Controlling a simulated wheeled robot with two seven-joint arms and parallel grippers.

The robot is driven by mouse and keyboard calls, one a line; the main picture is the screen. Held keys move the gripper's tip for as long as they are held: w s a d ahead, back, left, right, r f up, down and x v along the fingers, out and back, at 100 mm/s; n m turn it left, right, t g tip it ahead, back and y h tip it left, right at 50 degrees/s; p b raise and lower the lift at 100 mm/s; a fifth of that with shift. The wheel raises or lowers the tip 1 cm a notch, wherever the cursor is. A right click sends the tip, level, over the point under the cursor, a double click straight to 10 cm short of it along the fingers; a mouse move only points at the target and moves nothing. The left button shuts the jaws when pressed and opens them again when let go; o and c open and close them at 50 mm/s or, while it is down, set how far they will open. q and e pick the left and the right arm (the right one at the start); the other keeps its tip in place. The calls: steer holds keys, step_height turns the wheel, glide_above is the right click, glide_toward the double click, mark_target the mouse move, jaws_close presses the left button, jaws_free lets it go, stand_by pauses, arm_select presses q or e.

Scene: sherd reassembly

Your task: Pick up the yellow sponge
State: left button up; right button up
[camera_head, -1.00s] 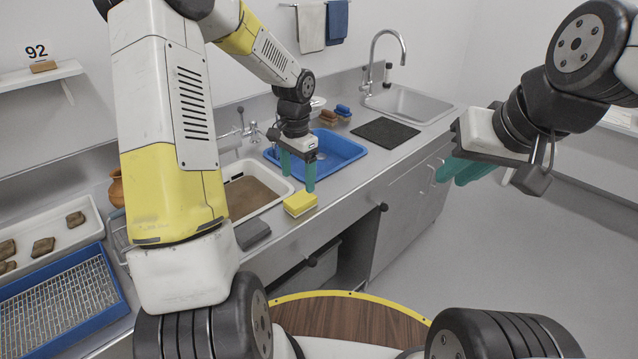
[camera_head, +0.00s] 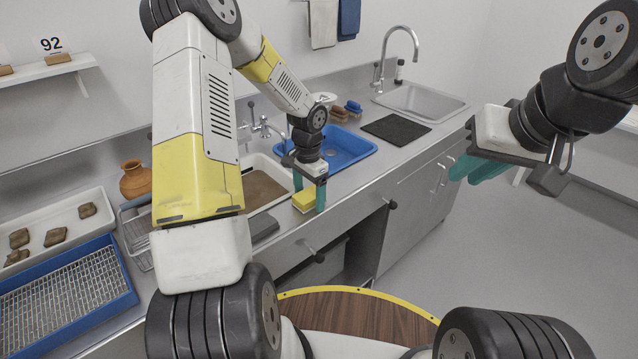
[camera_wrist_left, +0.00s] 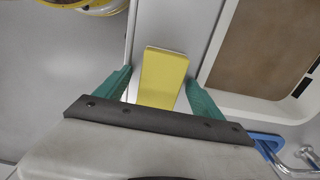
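The yellow sponge (camera_head: 304,201) lies on the steel counter near its front edge, in front of the basin with brown contents. My left gripper (camera_head: 309,191) is directly over it, pointing down, with one teal finger on either side. In the left wrist view, the sponge (camera_wrist_left: 162,78) sits between the two fingers of my left gripper (camera_wrist_left: 158,92), with a gap on each side. The left gripper is open and does not hold the sponge. My right gripper (camera_head: 478,168) hangs in the air at the right, away from the counter, and its finger opening is unclear.
A white basin (camera_head: 283,165) and a blue tub (camera_head: 350,155) stand behind the sponge. A dark grey block (camera_head: 264,228) lies to its left. Further left are a wire rack (camera_head: 137,240), a blue crate (camera_head: 125,300) and a white sherd tray (camera_head: 98,196).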

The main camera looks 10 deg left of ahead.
mark_target(309, 195)
arm_select(q)
steer(key=c, duration=1.4)
steer(key=shift+r, duration=0.9)
steer(key=shift+s+r, duration=0.15)
steer(key=shift+r, duration=0.35)
steer(key=shift+s+r, duration=0.15)
steer(key=shift+r, duration=0.35)
steer(key=s+d+r, duration=0.1)
steer(key=s+d, duration=0.2)
steer(key=s, duration=1.2)
steer(key=shift+r, duration=0.1)
